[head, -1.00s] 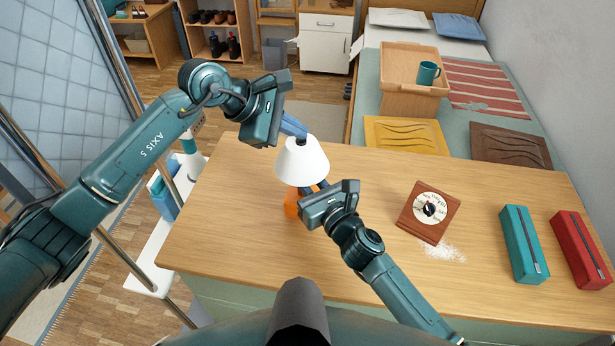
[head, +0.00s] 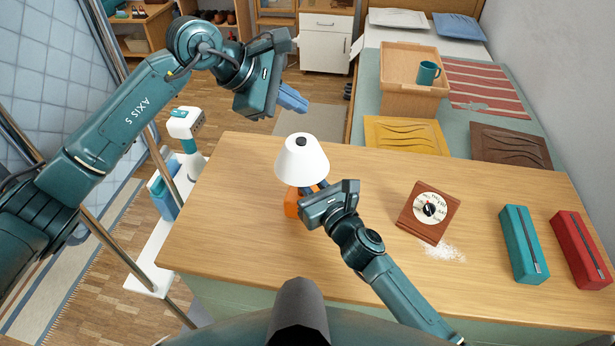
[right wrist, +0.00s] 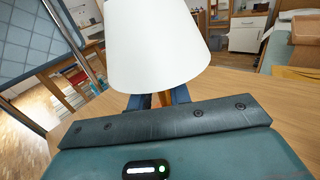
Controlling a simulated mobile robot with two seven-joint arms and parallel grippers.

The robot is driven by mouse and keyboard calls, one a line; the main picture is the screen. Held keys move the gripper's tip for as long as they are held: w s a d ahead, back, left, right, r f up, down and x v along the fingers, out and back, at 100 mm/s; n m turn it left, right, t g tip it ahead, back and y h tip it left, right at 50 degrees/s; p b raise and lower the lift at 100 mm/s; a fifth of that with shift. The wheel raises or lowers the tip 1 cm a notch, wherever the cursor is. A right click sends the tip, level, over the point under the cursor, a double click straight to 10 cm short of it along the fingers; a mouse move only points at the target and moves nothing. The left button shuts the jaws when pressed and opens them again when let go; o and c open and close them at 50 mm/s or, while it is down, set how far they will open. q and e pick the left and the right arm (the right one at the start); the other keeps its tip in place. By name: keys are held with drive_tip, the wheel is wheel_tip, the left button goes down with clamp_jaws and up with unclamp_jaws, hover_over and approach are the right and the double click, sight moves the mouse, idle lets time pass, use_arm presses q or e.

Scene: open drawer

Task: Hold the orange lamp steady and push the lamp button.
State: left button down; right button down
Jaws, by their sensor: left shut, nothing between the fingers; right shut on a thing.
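The lamp has a white shade (head: 302,160) and an orange base (head: 292,203), and it stands upright on the wooden table. A dark button (head: 301,142) shows on top of the shade. My right gripper (head: 312,190) is shut on the lamp just below the shade; in the right wrist view the shade (right wrist: 155,45) hangs over the fingers, with a strip of orange stem (right wrist: 165,98) between them. My left gripper (head: 292,98) is shut and empty, above and behind the lamp, apart from the button. The right fingertips are partly hidden by the shade.
A brown dial box (head: 429,212) stands right of the lamp, with white powder (head: 444,252) beside it. A teal case (head: 524,245) and a red case (head: 582,250) lie at the right. The table left of the lamp is clear.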

use_arm(q)
drive_tip(key=shift+r, duration=0.45)
use_arm(e)
drive_tip(key=c, duration=1.2)
unclamp_jaws()
drive_tip(key=shift+s, duration=0.1)
